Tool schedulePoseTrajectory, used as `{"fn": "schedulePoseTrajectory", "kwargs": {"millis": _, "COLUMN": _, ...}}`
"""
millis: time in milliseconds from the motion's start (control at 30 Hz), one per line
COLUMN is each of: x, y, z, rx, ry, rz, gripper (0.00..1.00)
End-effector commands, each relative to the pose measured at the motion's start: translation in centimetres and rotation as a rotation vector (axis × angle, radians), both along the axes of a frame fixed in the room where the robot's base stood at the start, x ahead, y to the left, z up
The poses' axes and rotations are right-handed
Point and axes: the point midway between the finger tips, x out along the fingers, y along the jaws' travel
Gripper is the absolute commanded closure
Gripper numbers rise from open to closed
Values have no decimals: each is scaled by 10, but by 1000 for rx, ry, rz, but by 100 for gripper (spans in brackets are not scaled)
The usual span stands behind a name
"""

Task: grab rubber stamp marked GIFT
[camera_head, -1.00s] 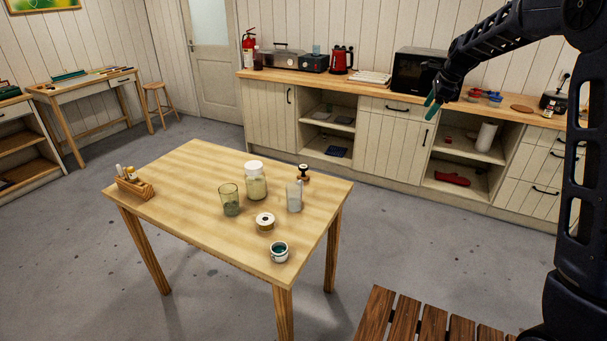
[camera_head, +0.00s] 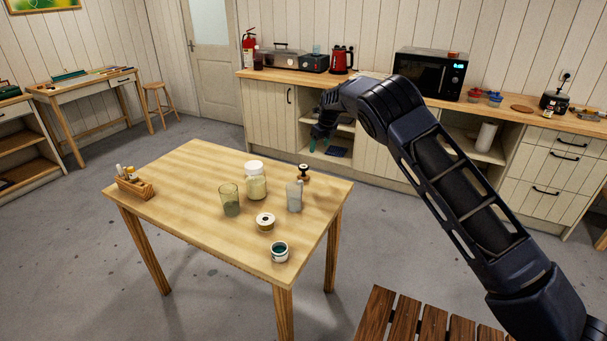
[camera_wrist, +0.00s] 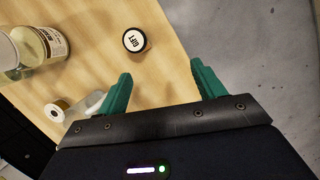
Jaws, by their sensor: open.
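The rubber stamp (camera_head: 303,173) stands near the far right corner of the wooden table (camera_head: 185,190), with a dark handle. In the wrist view the stamp (camera_wrist: 135,40) shows its round pale top, which reads GIFT, with a dark rim. My gripper (camera_head: 319,139) hangs above and beyond the table's far right corner. In the wrist view its two green fingers (camera_wrist: 161,84) are spread apart and empty. The stamp lies beyond the fingertips, nearer the left finger, and nothing touches it.
Close to the stamp stand a clear bottle (camera_head: 294,196), a lidded jar (camera_head: 255,181) and a glass (camera_head: 229,199). The table's left middle is clear.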

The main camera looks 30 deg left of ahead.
Motion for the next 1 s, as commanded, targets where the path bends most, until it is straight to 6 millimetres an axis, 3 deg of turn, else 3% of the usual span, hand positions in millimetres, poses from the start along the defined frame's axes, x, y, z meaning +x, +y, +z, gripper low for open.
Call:
{"fn": "schedulePoseTrajectory", "kwargs": {"millis": 100, "x": -18, "y": 29, "z": -23, "rx": -3, "ry": 8, "rz": -26, "gripper": 32}}
{"fn": "schedulePoseTrajectory", "kwargs": {"millis": 233, "x": -26, "y": 43, "z": -33, "rx": -3, "ry": 13, "rz": -45, "gripper": 32}}
{"fn": "schedulePoseTrajectory", "kwargs": {"millis": 467, "x": -26, "y": 49, "z": -52, "rx": -4, "ry": 15, "rz": -49, "gripper": 32}}
{"fn": "schedulePoseTrajectory", "kwargs": {"millis": 700, "x": -23, "y": 57, "z": -84, "rx": -5, "ry": 15, "rz": -48, "gripper": 32}}
{"fn": "schedulePoseTrajectory", "kwargs": {"millis": 1000, "x": -24, "y": 62, "z": -104, "rx": -5, "ry": 15, "rz": -48, "gripper": 32}}
